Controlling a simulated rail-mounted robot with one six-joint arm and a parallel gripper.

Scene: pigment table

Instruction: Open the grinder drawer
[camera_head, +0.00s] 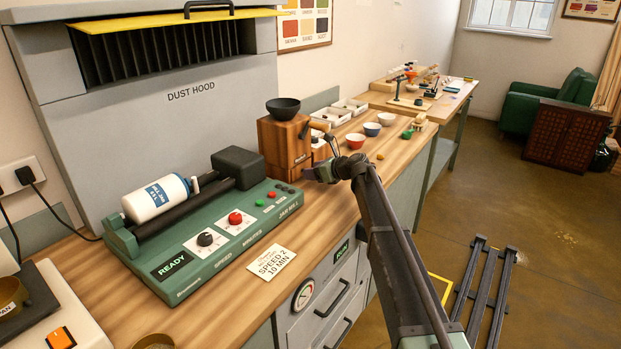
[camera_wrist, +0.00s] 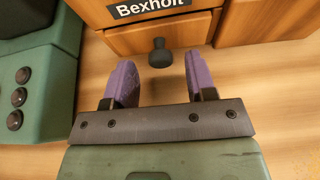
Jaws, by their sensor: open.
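The grinder (camera_head: 284,146) is a wooden box with a black bowl on top, standing on the workbench. In the wrist view its drawer front (camera_wrist: 190,34) shows below a "Bexholt" label, with a dark round knob (camera_wrist: 160,53). The drawer looks shut. My gripper (camera_wrist: 160,72) is open, with two purple fingers pointing at the drawer. The knob lies between the fingertips or just beyond them; I see a gap on both sides. In the head view my gripper (camera_head: 316,173) is at the grinder's front, and my arm hides part of the bench there.
A green jar mill (camera_head: 215,235) with a white jar stands left of the grinder; its edge is close in the wrist view. Small bowls (camera_head: 372,129) and white trays (camera_head: 331,116) stand behind. The bench in front of the grinder is mostly clear, with a note card (camera_head: 271,263).

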